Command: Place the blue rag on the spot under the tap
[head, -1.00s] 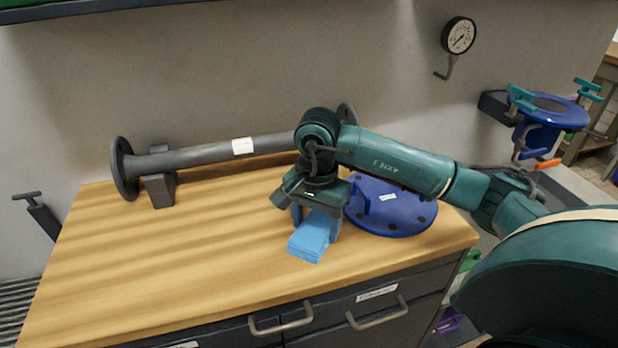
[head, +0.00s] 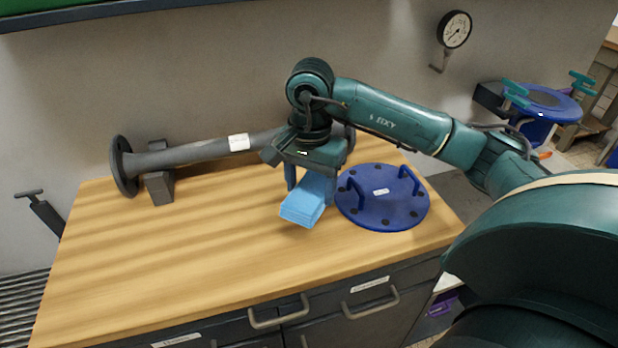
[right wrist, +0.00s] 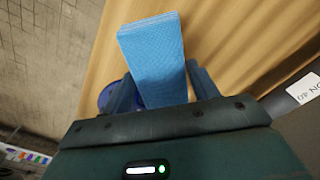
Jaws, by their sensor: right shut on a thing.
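The blue rag (head: 303,205) is a folded, light blue block. My right gripper (head: 311,186) is shut on it and holds it above the wooden worktop, left of the round blue flange lid. In the right wrist view the rag (right wrist: 153,58) sticks out between the two blue fingers (right wrist: 158,92). No tap and no spot under a tap can be made out in these views. My left gripper is not in view.
The worktop (head: 185,260) is mostly bare at left and front. A grey flanged pipe (head: 200,150) lies along the back. The blue lid (head: 385,205) with handles lies at right. A gauge (head: 454,30) hangs on the wall. A blue flanged vessel (head: 540,105) stands at far right.

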